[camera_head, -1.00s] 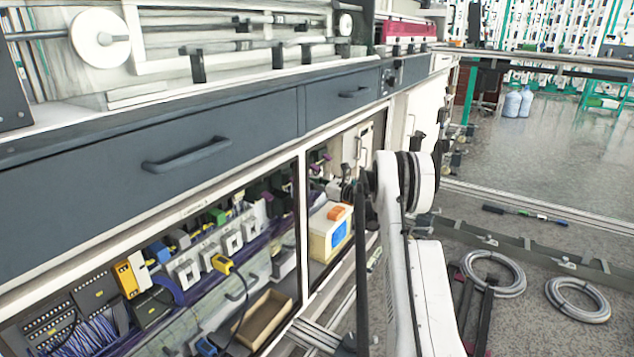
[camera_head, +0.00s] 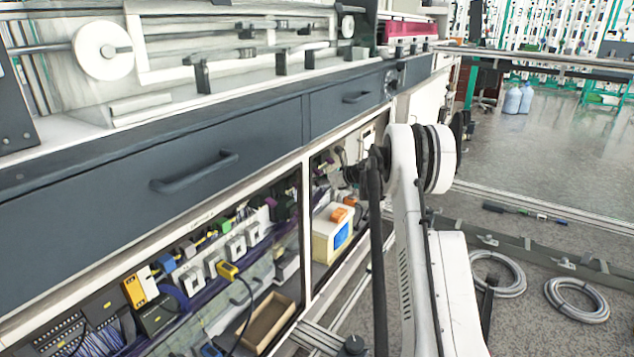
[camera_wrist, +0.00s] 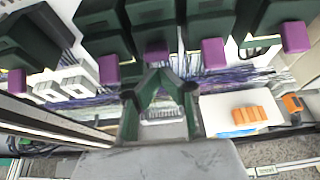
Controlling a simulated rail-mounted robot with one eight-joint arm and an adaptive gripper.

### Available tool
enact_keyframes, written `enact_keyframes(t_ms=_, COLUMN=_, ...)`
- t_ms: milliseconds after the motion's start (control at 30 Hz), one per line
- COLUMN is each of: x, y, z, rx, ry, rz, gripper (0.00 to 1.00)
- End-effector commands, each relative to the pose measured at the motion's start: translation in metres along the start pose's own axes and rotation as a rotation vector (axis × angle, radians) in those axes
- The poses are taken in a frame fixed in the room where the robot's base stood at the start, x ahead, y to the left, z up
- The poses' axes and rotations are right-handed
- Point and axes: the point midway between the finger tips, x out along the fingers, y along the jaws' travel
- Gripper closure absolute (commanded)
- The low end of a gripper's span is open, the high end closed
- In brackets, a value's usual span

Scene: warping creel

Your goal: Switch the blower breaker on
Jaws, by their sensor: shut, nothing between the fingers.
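In the wrist view, a row of dark green breaker-like blocks with purple levers runs across the top. One purple lever (camera_wrist: 108,68) is left of my gripper (camera_wrist: 159,76), one (camera_wrist: 155,50) is just beyond its tips, and others (camera_wrist: 213,53) (camera_wrist: 295,37) are to the right. I cannot read labels, so I cannot tell which is the blower breaker or its switch state. My gripper's dark fingers are shut and empty, below the row in the picture; contact with a lever is unclear. In the head view, my arm largely hides the gripper.
A dark drawer front (camera_head: 120,200) overhangs the open cabinet. Inside are white devices (camera_head: 236,248), a yellow handheld device (camera_head: 228,270), a wooden tray (camera_head: 265,322) and a cream box with a blue screen (camera_head: 332,235). Hose coils (camera_head: 578,300) lie on the floor at right.

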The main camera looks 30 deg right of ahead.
Motion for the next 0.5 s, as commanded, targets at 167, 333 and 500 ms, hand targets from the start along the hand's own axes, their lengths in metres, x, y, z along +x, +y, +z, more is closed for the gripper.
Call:
enact_keyframes(t_ms=167, x=-0.002, y=0.0, z=0.004, rx=0.0, ry=-0.001, rz=0.0, gripper=1.0)
enact_keyframes(t_ms=333, x=-0.005, y=0.0, z=0.011, rx=0.0, ry=-0.001, rz=0.0, gripper=1.0)
enact_keyframes(t_ms=500, x=-0.007, y=0.0, z=0.015, rx=0.0, ry=-0.001, rz=0.0, gripper=1.0)
